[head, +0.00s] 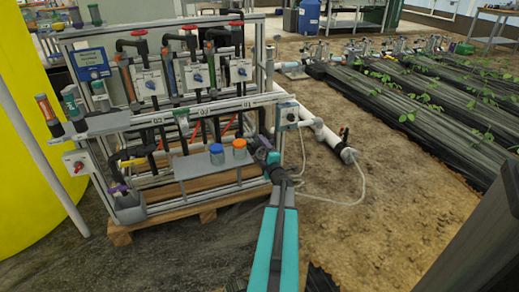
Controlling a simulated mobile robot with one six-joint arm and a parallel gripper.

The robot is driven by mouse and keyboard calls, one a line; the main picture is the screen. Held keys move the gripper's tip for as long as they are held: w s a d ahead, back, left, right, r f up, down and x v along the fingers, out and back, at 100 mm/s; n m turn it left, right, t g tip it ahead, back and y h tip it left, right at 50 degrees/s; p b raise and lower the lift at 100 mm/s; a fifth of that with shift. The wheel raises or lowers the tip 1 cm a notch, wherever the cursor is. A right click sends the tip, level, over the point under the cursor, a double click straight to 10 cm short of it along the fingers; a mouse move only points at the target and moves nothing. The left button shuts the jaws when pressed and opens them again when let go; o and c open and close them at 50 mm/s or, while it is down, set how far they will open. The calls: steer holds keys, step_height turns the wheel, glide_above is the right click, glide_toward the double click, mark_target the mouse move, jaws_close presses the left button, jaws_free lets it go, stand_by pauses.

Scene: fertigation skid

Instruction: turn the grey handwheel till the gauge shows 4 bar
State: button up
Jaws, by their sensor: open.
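My teal and grey arm reaches up from the bottom middle of the head view to the right end of the skid. My gripper (264,152) is at that end, just right of the orange-capped jar, small and dark against the pipework. Its jaws are open, but their fingertips are hard to make out. I cannot pick out the grey handwheel; it may be hidden behind my gripper. A small round dial (291,117) sits on a grey box at the skid's right end, above my gripper. It may be the gauge; its reading is too small to tell.
A shelf (205,165) holds a blue-capped jar (216,153) and an orange-capped jar (239,149) close left of my gripper. White pipe (318,128) and a thin hose (362,180) run to the right. Bare ground lies beyond them; a yellow tank (30,190) stands left.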

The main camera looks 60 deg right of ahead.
steer(key=p+v, duration=0.3)
steer(key=v, duration=0.9)
steer(key=shift+s+a, duration=0.25)
steer(key=shift+s, duration=0.05)
steer(key=shift+w+f, duration=0.1)
stand_by(1.1)
